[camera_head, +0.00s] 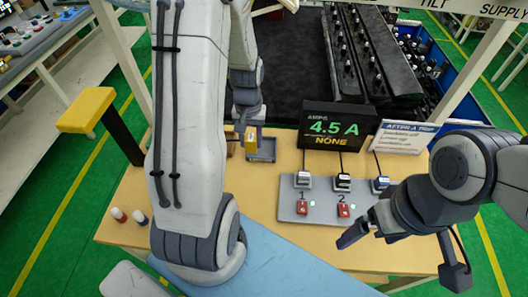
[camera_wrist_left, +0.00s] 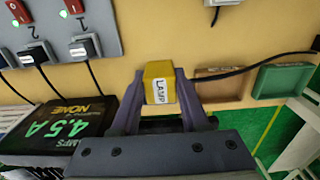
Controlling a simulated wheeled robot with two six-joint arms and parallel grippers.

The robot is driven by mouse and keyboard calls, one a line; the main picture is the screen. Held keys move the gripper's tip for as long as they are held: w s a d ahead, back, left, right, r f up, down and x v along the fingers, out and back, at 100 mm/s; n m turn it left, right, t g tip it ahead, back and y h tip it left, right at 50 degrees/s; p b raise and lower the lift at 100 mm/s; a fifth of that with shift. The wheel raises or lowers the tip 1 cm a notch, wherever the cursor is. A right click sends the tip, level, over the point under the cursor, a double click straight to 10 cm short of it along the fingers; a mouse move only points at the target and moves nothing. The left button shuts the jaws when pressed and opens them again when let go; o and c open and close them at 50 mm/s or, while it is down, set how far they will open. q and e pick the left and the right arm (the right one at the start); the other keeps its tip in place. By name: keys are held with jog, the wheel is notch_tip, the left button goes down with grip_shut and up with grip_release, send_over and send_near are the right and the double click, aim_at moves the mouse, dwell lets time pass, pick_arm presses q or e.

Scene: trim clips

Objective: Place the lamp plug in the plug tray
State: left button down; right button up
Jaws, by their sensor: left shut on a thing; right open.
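My left gripper (camera_head: 250,128) is shut on the yellow lamp plug (camera_head: 250,138), over the back of the wooden table. The wrist view shows a brown tray (camera_wrist_left: 218,90) and a green tray (camera_wrist_left: 283,80); I cannot tell which is the plug tray. My right gripper (camera_head: 358,232) is open and empty at the right.
A grey power strip (camera_head: 310,208) with plugs and red switches lies mid-table. An amps display (camera_head: 336,128) reading 4.5 A, NONE stands behind it, beside a sign (camera_head: 404,138). A black cable (camera_wrist_left: 265,62) crosses toward the held plug.

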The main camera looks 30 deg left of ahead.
aim_at(251, 146)
pick_arm(q)
notch_tip(251, 146, down, 3)
jog(key=shift+w+f+b, duration=0.1)
jog(key=shift+b, duration=1)
jog(key=w+a+f+p, duration=0.1)
jog(key=w+f, duration=0.1)
jog(key=w, duration=0.1)
jog(key=w+a+f+p, duration=0.1)
jog(key=w+f+p, duration=0.1)
jog(key=w, duration=0.2)
jog(key=w+a+f+p, duration=0.1)
jog(key=w+f, duration=0.1)
jog(key=w, duration=0.2)
jog(key=shift+a+f, duration=0.1)
jog(key=shift+f, duration=0.2)
notch_tip(251, 146, down, 3)
jog(key=shift+f+p, duration=0.1)
jog(key=shift+p, duration=1.15)
jog(key=shift+f, duration=0.5)
jog(key=shift+f, duration=0.1)
jog(key=shift+f, duration=0.15)
jog(key=shift+c, duration=2.1)
grip_release()
